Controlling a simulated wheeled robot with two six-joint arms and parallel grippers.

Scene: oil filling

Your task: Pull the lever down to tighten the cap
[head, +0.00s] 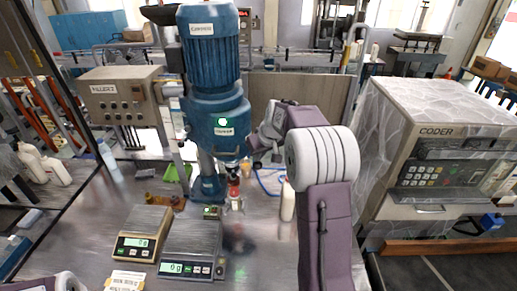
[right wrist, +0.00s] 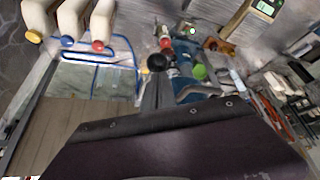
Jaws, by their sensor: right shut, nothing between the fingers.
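The blue capping machine (head: 216,110) stands at the back centre of the steel table, motor on top. My right gripper (head: 258,150) is beside the machine's right side. In the right wrist view its narrow grey fingers (right wrist: 157,92) are shut and empty. A round black knob (right wrist: 157,62), apparently the lever's end, shows just beyond the fingertips; I cannot tell whether they touch. The lever's rod is hidden. My left gripper is not in view.
Two scales (head: 192,250) (head: 143,235) stand at the front. A white bottle (head: 287,201) stands right of the machine, near my right arm. The plastic-wrapped coder (head: 440,150) is at the right. Several white bottles (right wrist: 70,20) show in the right wrist view.

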